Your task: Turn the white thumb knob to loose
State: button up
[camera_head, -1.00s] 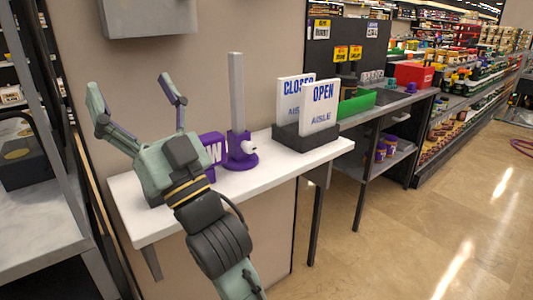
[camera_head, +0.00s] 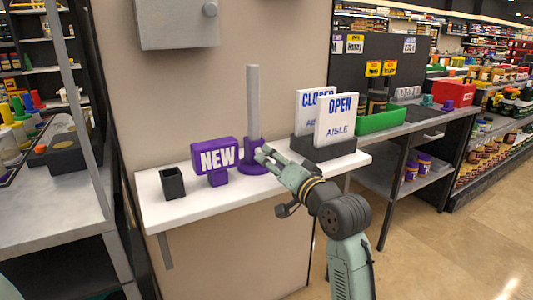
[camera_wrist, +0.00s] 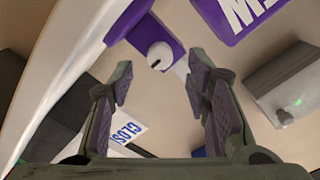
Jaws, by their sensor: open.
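The purple pump base (camera_head: 254,156) with its tall grey column (camera_head: 253,100) stands on the white shelf. The white thumb knob (camera_wrist: 159,56) shows in the wrist view on the purple base, round with a dark slot. In the head view the knob is hidden behind my gripper. My gripper (camera_head: 262,153) is in front of the purple base, pointing at it from the right. In the wrist view my gripper (camera_wrist: 160,95) is open and empty. The knob lies beyond the fingertips, between their lines; I see no contact.
A purple NEW sign (camera_head: 215,158) stands left of the pump, and a small black cup (camera_head: 172,183) farther left. A dark holder (camera_head: 324,149) with CLOSED and OPEN signs stands close on the right. A grey wall box (camera_head: 178,22) hangs above. The white shelf's front (camera_head: 215,208) is clear.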

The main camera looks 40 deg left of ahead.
aim_at(265, 155)
jog(key=shift+p+x, duration=0.3)
jog(key=shift+x, duration=1.8)
jog(key=shift+c, duration=0.3)
grip_shut()
